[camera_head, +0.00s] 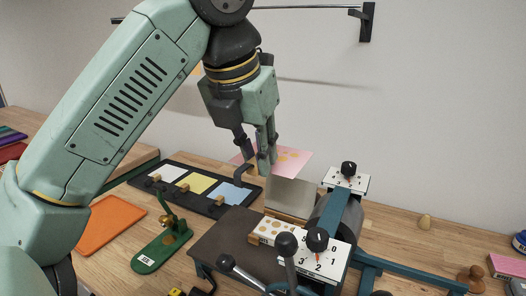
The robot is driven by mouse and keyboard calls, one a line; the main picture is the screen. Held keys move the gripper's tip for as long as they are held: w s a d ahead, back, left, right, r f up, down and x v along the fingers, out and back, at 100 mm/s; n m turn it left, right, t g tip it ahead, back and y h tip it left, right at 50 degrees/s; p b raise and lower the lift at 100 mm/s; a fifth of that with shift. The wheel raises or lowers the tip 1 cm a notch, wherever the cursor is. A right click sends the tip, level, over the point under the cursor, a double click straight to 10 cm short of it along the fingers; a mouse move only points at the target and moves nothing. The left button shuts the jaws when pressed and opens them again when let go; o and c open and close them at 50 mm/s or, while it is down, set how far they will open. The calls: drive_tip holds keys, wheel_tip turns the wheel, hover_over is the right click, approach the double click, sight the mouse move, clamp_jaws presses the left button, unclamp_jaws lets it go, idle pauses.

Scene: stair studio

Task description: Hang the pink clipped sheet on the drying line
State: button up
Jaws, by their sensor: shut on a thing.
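The pink sheet (298,157) with yellowish spots shows behind and beside my gripper (255,168), above the back of the press. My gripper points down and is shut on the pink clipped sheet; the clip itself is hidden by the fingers. The drying line (305,7) is a thin rod along the wall at the top, with a dark wall bracket (367,20) at its right end. My arm hides part of the line. The sheet is well below the line, in front of the wall.
A press with dials (318,262) and a dark bed (222,243) stands below my gripper. A black tray (205,207) holds white, yellow and blue sheets with wooden clips. A green stapler-like tool (160,252) and an orange sheet (112,224) lie left. The wall space under the line is clear.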

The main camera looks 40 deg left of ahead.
sight(238, 183)
drive_tip(key=s+d+r, duration=0.1)
drive_tip(key=s+r, duration=0.1)
drive_tip(key=s, duration=0.5)
drive_tip(key=shift+d, duration=0.4)
drive_tip(key=shift+s, duration=0.15)
